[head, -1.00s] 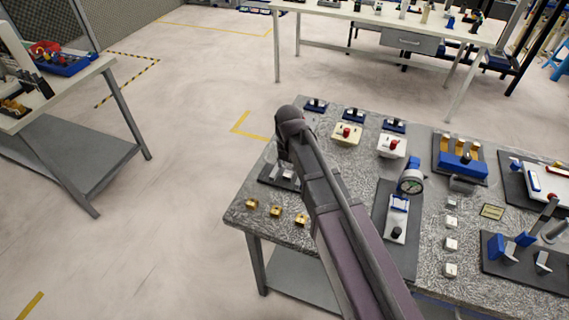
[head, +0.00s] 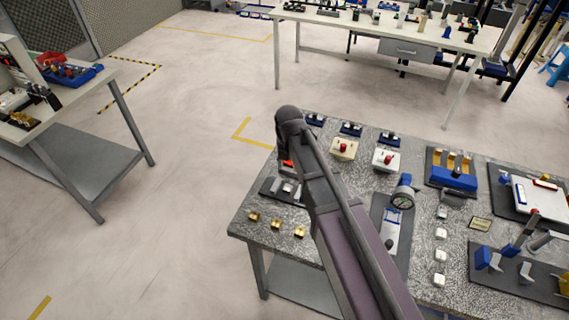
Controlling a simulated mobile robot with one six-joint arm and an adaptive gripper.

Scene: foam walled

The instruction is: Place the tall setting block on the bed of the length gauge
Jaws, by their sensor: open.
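What looks like the length gauge stands on a dark plate on the speckled bench, with a round dial (head: 403,198) at its back and a pale bed with blue parts (head: 392,226) in front. I cannot tell which piece is the tall setting block. Small grey blocks sit on a black tray (head: 270,186) at the bench's left, partly behind my arm. Several small pale blocks (head: 440,255) stand in a column right of the gauge. My arm crosses the bench from the bottom, left of the gauge. The jaws are hidden behind it.
Several brass pieces (head: 276,224) lie along the bench's left front. Cream and white boxes with red knobs (head: 386,160) stand behind the gauge. A blue fixture (head: 453,176) and a dark plate with blue blocks (head: 525,271) are to the right. Open floor lies left of the bench.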

